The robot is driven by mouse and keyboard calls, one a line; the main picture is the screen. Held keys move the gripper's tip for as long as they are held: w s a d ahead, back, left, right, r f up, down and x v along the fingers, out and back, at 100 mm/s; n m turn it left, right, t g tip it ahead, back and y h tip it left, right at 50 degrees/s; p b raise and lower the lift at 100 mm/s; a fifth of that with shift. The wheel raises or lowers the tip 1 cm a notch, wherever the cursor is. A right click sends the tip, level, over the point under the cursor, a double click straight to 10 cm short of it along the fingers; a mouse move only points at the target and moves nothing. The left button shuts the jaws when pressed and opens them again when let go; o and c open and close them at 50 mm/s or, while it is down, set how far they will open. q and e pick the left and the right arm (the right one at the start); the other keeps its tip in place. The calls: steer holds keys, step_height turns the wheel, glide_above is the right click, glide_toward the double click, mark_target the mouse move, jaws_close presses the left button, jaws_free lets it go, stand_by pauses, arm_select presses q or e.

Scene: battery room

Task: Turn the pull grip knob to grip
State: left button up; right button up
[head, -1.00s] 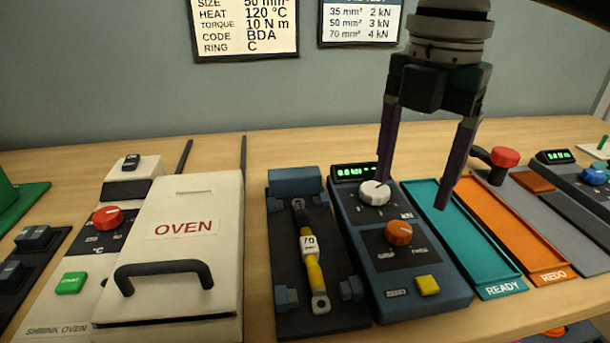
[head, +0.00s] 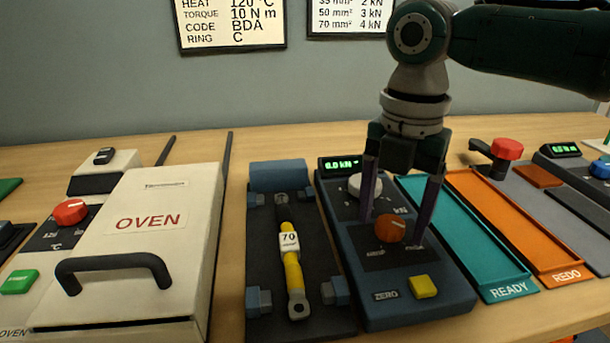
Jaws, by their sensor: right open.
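The pull grip knob, an orange knob (head: 391,229), sits on the dark blue control box (head: 417,301), with small labels at its lower left and lower right. My right gripper (head: 395,232) is open and points down, its two fingers on either side of the orange knob. I cannot tell whether the fingers touch it. A white knob (head: 364,186) sits behind it on the same box, partly beside the left finger. The green display (head: 339,163) reads about 0.0 kN. A yellow button (head: 423,287) is at the front, right of the ZERO label. My left gripper is not in view.
Left of the box, a black bed (head: 263,289) holds a yellow cable (head: 292,267) tagged 70 between blue clamps. Further left is the white oven (head: 155,240). On the right are the teal READY tray (head: 509,291) and orange REDO tray (head: 561,276).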

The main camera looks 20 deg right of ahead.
jaws_close()
stand_by(0.6)
